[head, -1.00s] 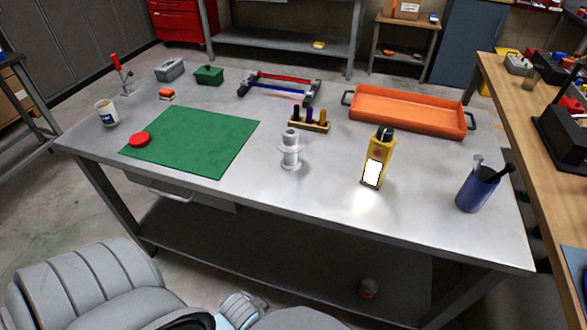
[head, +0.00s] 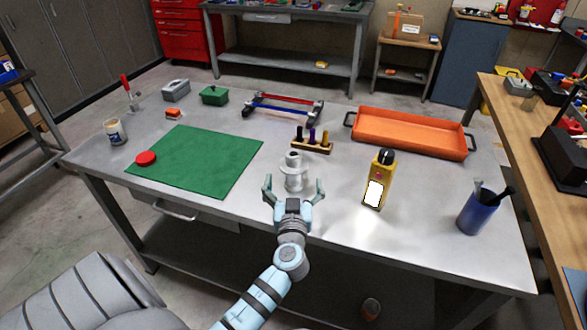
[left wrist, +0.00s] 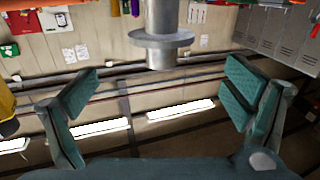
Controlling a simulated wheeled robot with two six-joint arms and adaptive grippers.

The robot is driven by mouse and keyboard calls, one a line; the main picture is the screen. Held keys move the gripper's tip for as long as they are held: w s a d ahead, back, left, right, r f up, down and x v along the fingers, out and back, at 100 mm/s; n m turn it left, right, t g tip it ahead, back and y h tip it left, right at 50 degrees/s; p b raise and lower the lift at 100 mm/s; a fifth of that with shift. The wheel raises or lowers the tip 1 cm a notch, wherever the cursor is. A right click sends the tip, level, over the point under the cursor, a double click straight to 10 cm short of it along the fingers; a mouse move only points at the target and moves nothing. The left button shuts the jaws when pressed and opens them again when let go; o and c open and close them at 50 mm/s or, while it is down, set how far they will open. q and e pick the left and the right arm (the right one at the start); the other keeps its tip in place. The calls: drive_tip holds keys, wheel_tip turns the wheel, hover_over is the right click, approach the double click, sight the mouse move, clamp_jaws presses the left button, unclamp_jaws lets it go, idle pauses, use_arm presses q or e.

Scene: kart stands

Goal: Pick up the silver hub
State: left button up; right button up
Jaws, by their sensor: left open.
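The silver hub (head: 294,172), a flanged cylinder, stands upright on the metal table near its front middle. My left gripper (head: 294,192) is open, its two fingers spread on either side in front of the hub. In the left wrist view the hub (left wrist: 161,38) shows at the top middle, beyond and between the open fingers of the gripper (left wrist: 160,95). Nothing is between the fingertips there. My right gripper is not in view.
An orange tray (head: 410,133) and a blue cup (head: 477,214) are at the right.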

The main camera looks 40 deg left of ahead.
sight(293, 164)
use_arm(q)
drive_tip(key=x, duration=0.6)
drive_tip(key=p+x, duration=0.1)
drive_tip(key=x, duration=0.2)
drive_tip(key=shift+s+r, duration=0.1)
drive_tip(key=shift+r, duration=0.25)
drive_tip(key=shift+a+f, duration=0.1)
drive_tip(key=shift+a, duration=0.1)
drive_tip(key=c, duration=2)
